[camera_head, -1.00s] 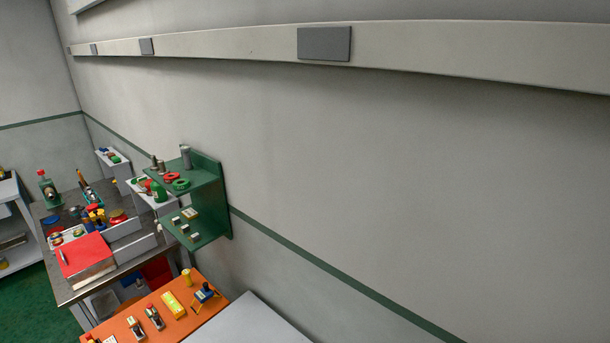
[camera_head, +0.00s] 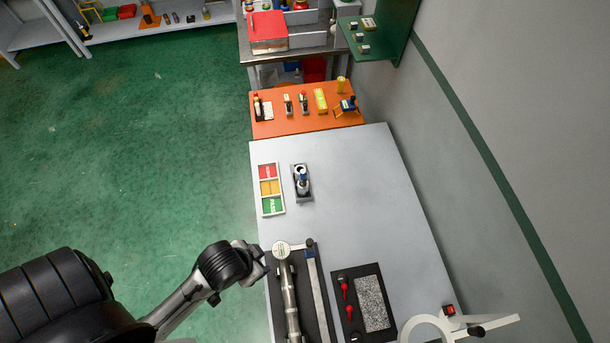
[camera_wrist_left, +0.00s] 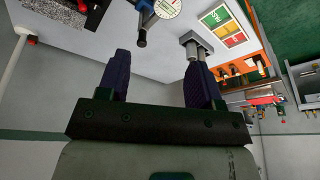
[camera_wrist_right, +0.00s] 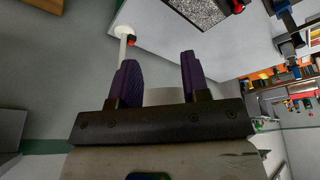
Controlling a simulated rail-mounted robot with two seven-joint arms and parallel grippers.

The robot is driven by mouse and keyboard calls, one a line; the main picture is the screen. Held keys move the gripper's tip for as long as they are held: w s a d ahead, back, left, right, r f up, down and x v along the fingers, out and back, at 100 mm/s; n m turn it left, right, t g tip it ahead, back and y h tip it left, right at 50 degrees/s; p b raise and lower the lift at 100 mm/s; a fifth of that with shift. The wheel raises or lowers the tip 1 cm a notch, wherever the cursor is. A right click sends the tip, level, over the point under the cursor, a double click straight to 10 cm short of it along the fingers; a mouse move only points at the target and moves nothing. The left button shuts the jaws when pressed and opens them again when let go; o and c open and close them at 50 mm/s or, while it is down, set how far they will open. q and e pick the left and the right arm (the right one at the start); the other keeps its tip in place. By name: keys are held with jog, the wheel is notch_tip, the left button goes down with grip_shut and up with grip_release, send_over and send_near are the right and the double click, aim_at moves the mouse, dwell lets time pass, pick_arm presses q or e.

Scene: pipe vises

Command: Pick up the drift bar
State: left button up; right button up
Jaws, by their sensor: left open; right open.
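A dark tray (camera_head: 272,318) on the grey table holds a metal tool with a round white dial (camera_head: 281,249) and a long straight grey bar (camera_head: 317,290) with a dark knob at its far end. I cannot tell for sure which piece is the drift bar; the long bar fits the name. My left gripper (camera_head: 262,264) is just left of the tray's far end, apart from it. In the left wrist view its fingers (camera_wrist_left: 158,80) are open and empty, with the dial (camera_wrist_left: 168,8) beyond. My right gripper (camera_wrist_right: 157,80) is open and empty, seen only in its own wrist view.
The table's middle is clear.

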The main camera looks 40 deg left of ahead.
dwell(0.4)
pick_arm(q)
jog(key=shift+c, duration=0.8)
